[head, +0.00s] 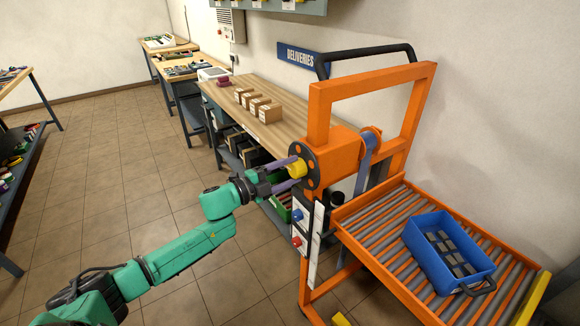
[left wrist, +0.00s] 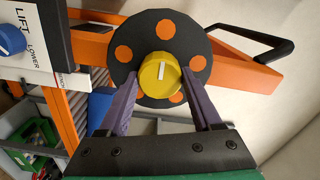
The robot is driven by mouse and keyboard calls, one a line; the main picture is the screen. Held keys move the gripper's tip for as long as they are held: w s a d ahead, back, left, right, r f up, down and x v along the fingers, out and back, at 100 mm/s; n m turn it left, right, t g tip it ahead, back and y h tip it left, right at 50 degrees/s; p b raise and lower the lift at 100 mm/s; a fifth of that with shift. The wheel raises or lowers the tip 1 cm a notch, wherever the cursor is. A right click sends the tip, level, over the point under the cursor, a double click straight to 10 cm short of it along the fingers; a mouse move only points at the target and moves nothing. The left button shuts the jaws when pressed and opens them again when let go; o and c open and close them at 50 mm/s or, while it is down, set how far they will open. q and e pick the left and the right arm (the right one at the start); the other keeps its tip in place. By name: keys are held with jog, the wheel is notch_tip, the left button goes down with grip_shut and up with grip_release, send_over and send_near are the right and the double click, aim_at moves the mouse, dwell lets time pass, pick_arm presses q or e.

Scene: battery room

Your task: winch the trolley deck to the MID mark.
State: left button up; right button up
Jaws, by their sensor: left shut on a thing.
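The orange trolley (head: 320,105) stands at the right, its roller deck (head: 372,245) low in front of the frame. A yellow knob (head: 297,169) sits on the black disc of the winch drum. My left gripper (head: 291,174) reaches it from the left and is shut on the knob. In the left wrist view the knob (left wrist: 161,76), with a white line, shows between the purple fingers (left wrist: 163,92). A panel (head: 308,228) below carries a blue and a red knob; in the wrist view it reads LIFT and LOWER. I cannot make out a MID mark. My right gripper is out of view.
A blue crate (head: 427,262) with several dark blocks rests on the deck. A wooden bench (head: 265,95) with several cardboard boxes stands behind the trolley, against the wall. The tiled floor (head: 130,180) is clear left of the trolley.

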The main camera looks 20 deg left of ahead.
pick_arm(q)
jog(key=n+p, duration=0.2)
jog(key=n, duration=0.2)
jog(key=shift+r+n+p, duration=0.15)
jog(key=shift+n+p, duration=0.15)
jog(key=n+p, duration=0.2)
jog(key=n, duration=0.2)
jog(key=shift+n, duration=0.3)
jog(key=n+p, duration=0.2)
jog(key=n, duration=0.2)
jog(key=shift+n, duration=0.3)
jog(key=shift+f+n+p, duration=0.2)
jog(key=shift+n+p, duration=0.2)
jog(key=shift+n, duration=1.5)
jog(key=o, duration=1.4)
jog(key=v, duration=1.4)
jog(key=shift+s+a, duration=0.15)
jog(key=shift+s, duration=0.1)
